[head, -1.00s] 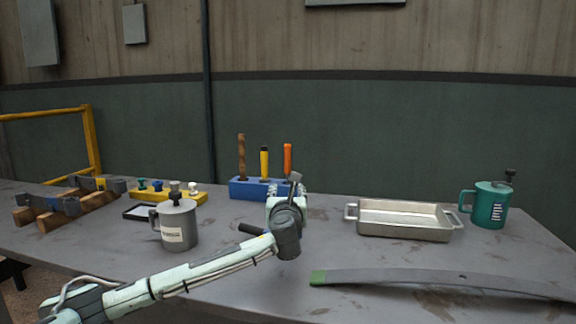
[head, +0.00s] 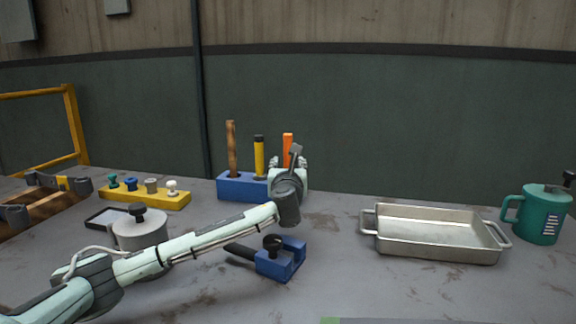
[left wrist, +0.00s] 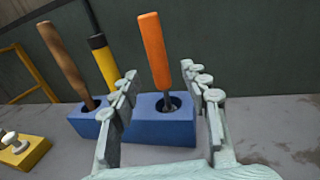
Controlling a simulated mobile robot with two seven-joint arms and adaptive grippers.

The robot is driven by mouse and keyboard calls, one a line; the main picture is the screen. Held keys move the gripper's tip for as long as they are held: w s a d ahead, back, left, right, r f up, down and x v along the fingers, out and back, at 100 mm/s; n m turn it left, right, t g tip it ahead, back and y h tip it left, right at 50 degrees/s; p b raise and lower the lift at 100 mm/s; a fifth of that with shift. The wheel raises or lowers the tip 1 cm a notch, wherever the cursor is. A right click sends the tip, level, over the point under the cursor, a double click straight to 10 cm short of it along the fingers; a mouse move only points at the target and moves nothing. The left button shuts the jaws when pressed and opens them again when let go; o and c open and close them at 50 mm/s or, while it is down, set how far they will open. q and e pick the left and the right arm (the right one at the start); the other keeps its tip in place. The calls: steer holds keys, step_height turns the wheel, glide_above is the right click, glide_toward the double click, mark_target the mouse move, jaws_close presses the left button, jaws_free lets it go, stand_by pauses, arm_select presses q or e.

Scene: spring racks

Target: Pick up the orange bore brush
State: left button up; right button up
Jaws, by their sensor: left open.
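The orange bore brush (head: 288,146) stands upright in the right hole of a blue block (head: 240,187). In the left wrist view its orange handle (left wrist: 154,50) leans slightly, and its thin dark shaft goes down into the block (left wrist: 145,128). My left gripper (head: 288,163) is in front of the block's right end and hides the brush's lower part in the head view. In the left wrist view the gripper (left wrist: 161,78) is open, with one finger on each side of the brush in the picture. I cannot tell whether either finger touches it. My right gripper is not in view.
A yellow-handled tool (head: 259,155) and a brown-handled one (head: 231,148) stand left of the brush in the same block. A blue clamp-like tool (head: 290,262), a grey lidded mug (head: 140,232), and a metal tray (head: 437,249) are on the table. A yellow rack (head: 130,195) holds several knobs.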

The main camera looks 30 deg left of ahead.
mark_target(288, 158)
arm_select(q)
steer(key=shift+w+a+r, duration=0.1)
steer(key=shift+w+a, duration=0.15)
steer(key=shift+w, duration=0.2)
steer(key=x, duration=0.3)
steer(key=shift+w+a, duration=0.2)
steer(key=shift+w, duration=0.1)
steer(key=shift+w+a, duration=0.25)
steer(key=shift+w, duration=0.3)
jaws_close()
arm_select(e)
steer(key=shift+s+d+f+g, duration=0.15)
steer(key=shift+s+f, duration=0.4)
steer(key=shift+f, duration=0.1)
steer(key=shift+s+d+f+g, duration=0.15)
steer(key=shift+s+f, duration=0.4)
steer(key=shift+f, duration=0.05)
